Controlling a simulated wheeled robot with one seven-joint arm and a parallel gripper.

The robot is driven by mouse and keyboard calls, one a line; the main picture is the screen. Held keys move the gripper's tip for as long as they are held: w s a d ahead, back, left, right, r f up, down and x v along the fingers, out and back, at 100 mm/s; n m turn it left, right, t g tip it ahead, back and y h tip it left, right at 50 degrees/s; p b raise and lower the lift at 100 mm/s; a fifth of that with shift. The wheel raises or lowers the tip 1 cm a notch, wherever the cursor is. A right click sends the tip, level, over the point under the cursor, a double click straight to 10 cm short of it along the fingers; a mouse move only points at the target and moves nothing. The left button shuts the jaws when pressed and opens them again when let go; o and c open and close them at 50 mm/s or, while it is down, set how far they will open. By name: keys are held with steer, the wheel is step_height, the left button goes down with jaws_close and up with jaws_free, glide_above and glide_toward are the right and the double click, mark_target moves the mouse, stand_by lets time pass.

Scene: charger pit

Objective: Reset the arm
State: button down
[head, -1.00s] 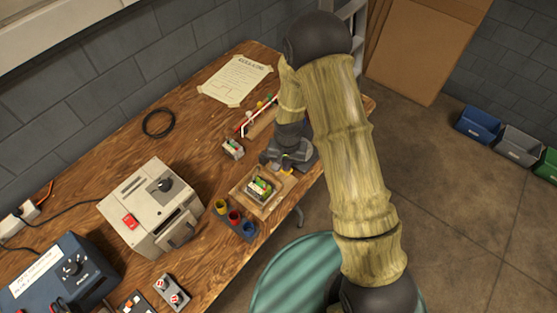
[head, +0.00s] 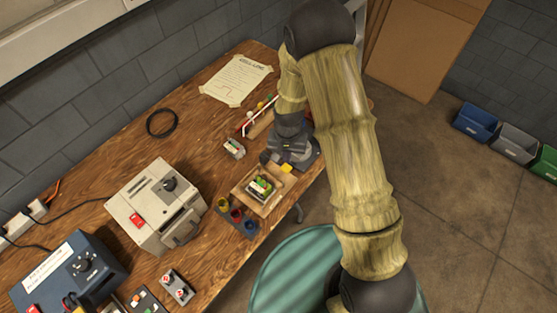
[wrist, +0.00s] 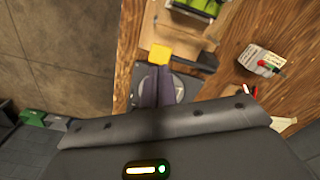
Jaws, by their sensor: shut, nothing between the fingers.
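My gripper (head: 280,160) hangs low over the far right part of the wooden bench, just beyond the wooden tray. It is shut and empty. In the wrist view its dark fingers (wrist: 158,85) point up the picture over a dark plate with a grey round part. A small yellow piece (wrist: 159,52) shows at the fingertips; I cannot tell whether they touch it. My arm stretches from the lower right over the bench edge and bends down to the gripper. The wooden tray (head: 240,193) holds a dark holder with green cells (head: 261,187).
The bench (head: 120,160) also carries a cream machine (head: 150,205), a blue power unit (head: 68,270), coloured cups (head: 236,216), a small cell block (head: 234,148), a black ring (head: 162,123) and a paper sheet (head: 236,80). Bins (head: 476,121) stand right; the floor between is clear.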

stand_by(0.5)
steer(key=s+d+r+t, duration=0.1)
steer(key=s+d+r, duration=0.5)
steer(key=r, duration=0.5)
steer(key=s+d+r+n+t, duration=0.1)
steer(key=s+d+r, duration=0.5)
steer(key=r, duration=0.5)
steer(key=shift+s+d+n+t, duration=0.2)
steer(key=shift+d+n+t, duration=0.1)
steer(key=shift+d, duration=0.5)
